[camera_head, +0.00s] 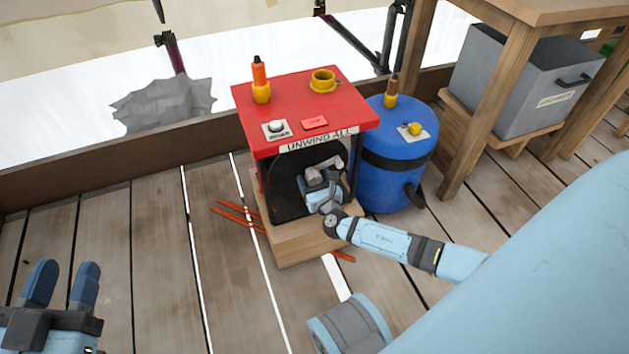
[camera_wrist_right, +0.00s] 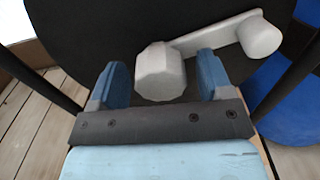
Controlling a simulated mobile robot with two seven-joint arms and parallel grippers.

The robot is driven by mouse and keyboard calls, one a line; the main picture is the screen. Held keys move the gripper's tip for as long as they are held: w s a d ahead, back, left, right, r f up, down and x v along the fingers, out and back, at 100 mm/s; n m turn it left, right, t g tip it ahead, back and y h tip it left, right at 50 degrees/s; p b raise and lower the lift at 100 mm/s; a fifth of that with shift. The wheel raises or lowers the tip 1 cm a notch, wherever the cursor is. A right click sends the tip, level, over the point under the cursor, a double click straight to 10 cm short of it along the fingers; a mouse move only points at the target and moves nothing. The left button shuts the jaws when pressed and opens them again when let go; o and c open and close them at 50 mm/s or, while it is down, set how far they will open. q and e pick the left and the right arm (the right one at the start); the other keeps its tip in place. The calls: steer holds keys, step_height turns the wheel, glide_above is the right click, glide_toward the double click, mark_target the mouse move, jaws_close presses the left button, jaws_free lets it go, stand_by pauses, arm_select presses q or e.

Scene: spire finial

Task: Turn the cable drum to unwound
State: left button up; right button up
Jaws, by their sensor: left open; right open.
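The cable drum is a black disc (camera_wrist_right: 70,20) in the red-topped housing (camera_head: 300,95), under a label reading "UNWIND ALL" (camera_head: 318,140). A grey crank on the drum has a hub (camera_wrist_right: 160,72) and an arm running right to a round knob (camera_wrist_right: 260,35). My right gripper (camera_wrist_right: 162,82) is open at the drum's face, its blue fingers on either side of the hub; I cannot tell whether they touch it. In the head view my right gripper (camera_head: 322,185) hides part of the crank. My left gripper (camera_head: 62,285) is open and empty at the lower left, far from the drum.
On the housing's top are an orange-tipped light (camera_head: 260,80), a yellow cup-like piece (camera_head: 323,80), a white knob (camera_head: 276,128) and a red label (camera_head: 315,122). A blue barrel (camera_head: 395,160) stands close on the right. Orange sticks (camera_head: 238,213) lie on the plank floor. The left floor is clear.

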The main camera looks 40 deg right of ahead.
steer(key=c, duration=1.3)
steer(key=shift+m, duration=1.6)
steer(key=o, duration=1.3)
